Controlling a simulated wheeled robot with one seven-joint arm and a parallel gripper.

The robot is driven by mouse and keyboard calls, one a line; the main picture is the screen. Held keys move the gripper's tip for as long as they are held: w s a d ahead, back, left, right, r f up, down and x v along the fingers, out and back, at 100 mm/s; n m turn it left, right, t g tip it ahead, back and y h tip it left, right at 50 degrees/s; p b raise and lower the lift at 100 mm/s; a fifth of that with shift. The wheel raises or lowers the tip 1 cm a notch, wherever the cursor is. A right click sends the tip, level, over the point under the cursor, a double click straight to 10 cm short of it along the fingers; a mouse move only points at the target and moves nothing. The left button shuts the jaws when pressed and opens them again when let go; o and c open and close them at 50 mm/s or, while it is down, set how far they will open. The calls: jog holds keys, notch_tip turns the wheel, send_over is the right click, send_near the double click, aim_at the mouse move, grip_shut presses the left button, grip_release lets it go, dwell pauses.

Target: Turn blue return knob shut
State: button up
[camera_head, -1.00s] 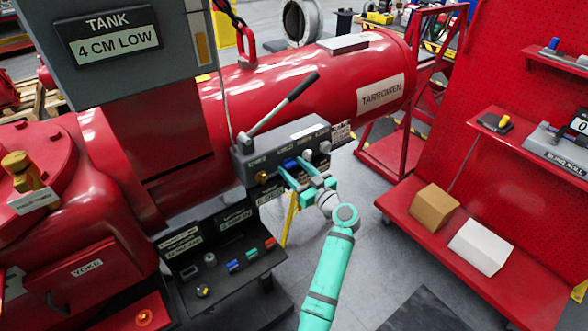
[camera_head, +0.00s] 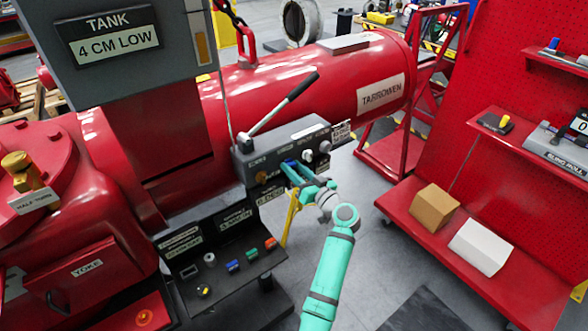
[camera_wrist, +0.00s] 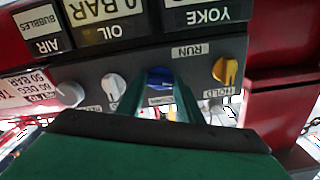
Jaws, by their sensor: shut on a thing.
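The blue return knob (camera_head: 288,163) sits on the front of the grey control box (camera_head: 285,146). In the wrist view the blue knob (camera_wrist: 160,78) shows between my two green fingers. My gripper (camera_head: 292,172) reaches the box front from the lower right, and its fingers are shut on the blue knob; it also shows in the wrist view (camera_wrist: 158,92). The fingers hide the sides of the knob, and its exact angle is hard to read.
In the wrist view a yellow knob (camera_wrist: 225,70) is right of the blue one, and white knobs (camera_wrist: 113,87) (camera_wrist: 70,93) are left of it. A long lever (camera_head: 284,104) rises from the box. A shelf of coloured parts (camera_head: 225,272) lies below.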

jog(key=m, duration=0.3)
jog(key=shift+m, duration=0.4)
jog(key=m, duration=0.3)
jog(key=shift+m, duration=0.3)
jog(key=m, duration=0.6)
jog(key=shift+d+m, duration=0.1)
jog(key=shift+m, duration=0.2)
jog(key=o, duration=1.1)
jog(key=shift+s, duration=0.1)
jog(key=v, duration=1)
jog(key=shift+s+d, duration=0.2)
jog(key=shift+s, duration=0.05)
